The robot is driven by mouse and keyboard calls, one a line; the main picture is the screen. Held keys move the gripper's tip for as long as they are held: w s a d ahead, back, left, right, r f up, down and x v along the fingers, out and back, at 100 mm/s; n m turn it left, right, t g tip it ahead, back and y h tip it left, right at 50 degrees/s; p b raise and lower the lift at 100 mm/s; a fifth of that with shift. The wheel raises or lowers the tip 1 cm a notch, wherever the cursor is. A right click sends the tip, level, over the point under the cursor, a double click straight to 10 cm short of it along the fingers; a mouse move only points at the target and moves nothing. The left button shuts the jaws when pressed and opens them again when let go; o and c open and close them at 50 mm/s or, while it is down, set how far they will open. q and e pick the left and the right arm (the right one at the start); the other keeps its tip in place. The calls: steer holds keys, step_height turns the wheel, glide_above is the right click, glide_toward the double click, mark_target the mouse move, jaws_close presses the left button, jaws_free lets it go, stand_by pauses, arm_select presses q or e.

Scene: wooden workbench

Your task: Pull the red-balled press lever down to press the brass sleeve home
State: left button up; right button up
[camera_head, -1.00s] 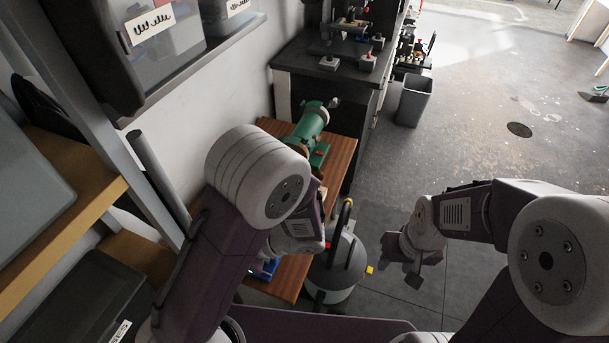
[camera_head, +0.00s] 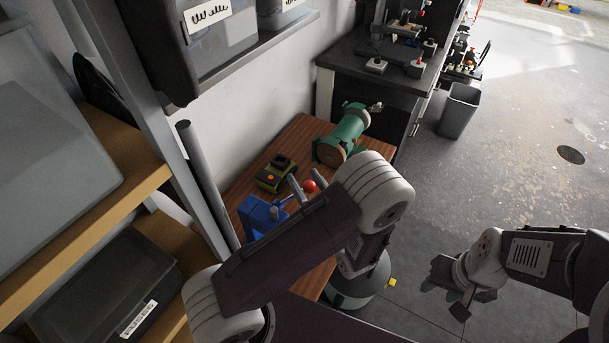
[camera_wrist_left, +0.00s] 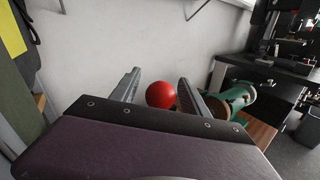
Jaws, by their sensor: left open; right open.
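The red ball (camera_head: 309,186) of the press lever stands over the wooden bench. A blue body (camera_head: 262,215), which looks like the press, is partly hidden by my left arm. My left gripper (camera_head: 306,178) is open, its two grey fingers on either side of the ball. In the left wrist view the ball (camera_wrist_left: 160,95) shows between the open fingers (camera_wrist_left: 159,76); I cannot tell whether they touch it. The brass sleeve is not visible. My right gripper (camera_head: 457,290) is open and empty, over the floor at the right.
A yellow-and-black device (camera_head: 275,175) and a green cylindrical machine (camera_head: 343,138) sit on the bench (camera_head: 238,190). A grey upright pole (camera_head: 205,180) and shelving close in the left side.

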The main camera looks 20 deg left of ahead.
arm_select(q)
steer(key=shift+w+a, duration=0.3)
steer(key=shift+a, duration=0.05)
steer(key=shift+s+d, duration=0.1)
steer(key=shift+d, duration=0.1)
steer(key=shift+c, duration=0.2)
jaws_close()
stand_by(0.9)
